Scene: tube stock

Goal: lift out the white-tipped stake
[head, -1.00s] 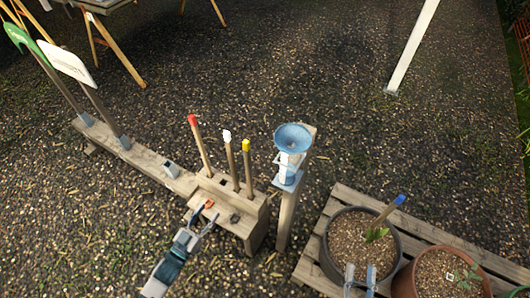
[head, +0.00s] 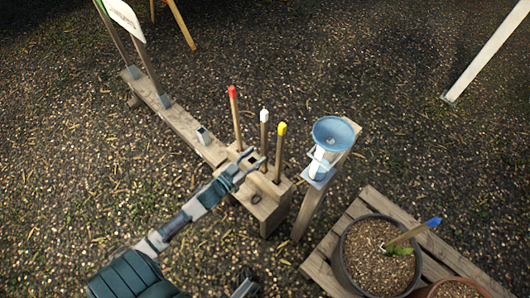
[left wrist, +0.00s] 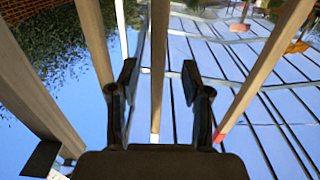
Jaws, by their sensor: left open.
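The white-tipped stake (head: 264,130) stands upright in the wooden block (head: 262,208), between the red-tipped stake (head: 236,118) and the yellow-tipped stake (head: 279,152). My left gripper (head: 252,164) is open, close to the white-tipped stake's shaft and below its tip. In the left wrist view, the white-tipped stake (left wrist: 158,80) shows between the two spread fingers (left wrist: 160,95); I cannot tell whether they touch it. The red-tipped stake (left wrist: 250,80) passes to their right there. A dark and grey part at the head view's bottom edge may be my right gripper; its jaws are unclear.
A post with a blue funnel-topped gauge (head: 332,134) stands right of the block. A pot (head: 344,262) holding a blue-tipped stake (head: 412,232) sits on a pallet (head: 318,268). Gravel around is open.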

